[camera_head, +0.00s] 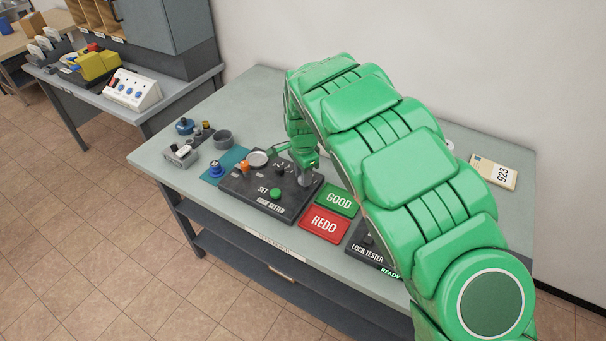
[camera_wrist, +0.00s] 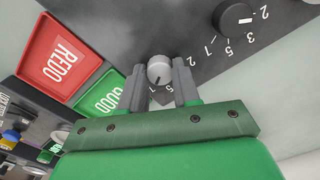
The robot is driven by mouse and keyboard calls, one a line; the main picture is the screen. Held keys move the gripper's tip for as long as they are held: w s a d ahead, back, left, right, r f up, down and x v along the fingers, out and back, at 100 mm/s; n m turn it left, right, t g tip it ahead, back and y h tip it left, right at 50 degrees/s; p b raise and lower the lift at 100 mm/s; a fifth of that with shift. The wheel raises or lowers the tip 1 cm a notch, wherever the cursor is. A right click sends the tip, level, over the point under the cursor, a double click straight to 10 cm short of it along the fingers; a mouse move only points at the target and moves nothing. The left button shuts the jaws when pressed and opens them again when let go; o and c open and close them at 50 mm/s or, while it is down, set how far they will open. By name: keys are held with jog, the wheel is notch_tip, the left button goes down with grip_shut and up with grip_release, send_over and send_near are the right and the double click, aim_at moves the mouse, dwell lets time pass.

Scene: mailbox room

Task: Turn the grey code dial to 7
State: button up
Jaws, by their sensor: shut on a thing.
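The grey dial (camera_wrist: 160,70) sits on the dark code setter panel (camera_wrist: 195,25) in the wrist view, between the two fingers of my gripper (camera_wrist: 160,86). The gripper is shut on the dial. A short dark mark shows on its near side; a 2 is printed to its right, and the fingers hide other numbers, so I cannot tell its reading. In the head view, my gripper (camera_head: 304,176) is at the right end of the code setter (camera_head: 240,188) and hides the grey dial.
A black dial (camera_wrist: 233,18) is close by on the panel. An orange knob (camera_head: 243,166), a green SET button (camera_head: 275,193), a GOOD pad (camera_head: 337,200), a REDO pad (camera_head: 324,224) and the lock tester (camera_head: 370,249) are near. A card marked 923 (camera_head: 494,172) lies right.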

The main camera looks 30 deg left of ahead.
dwell(0.3)
jog(key=o, duration=1.1)
jog(key=shift+c, duration=0.2)
jog(key=shift+r, duration=0.1)
notch_tip(320, 180, up, 7)
jog(key=shift+f, duration=0.1)
jog(key=shift+r, duration=0.4)
jog(key=shift+d, duration=0.1)
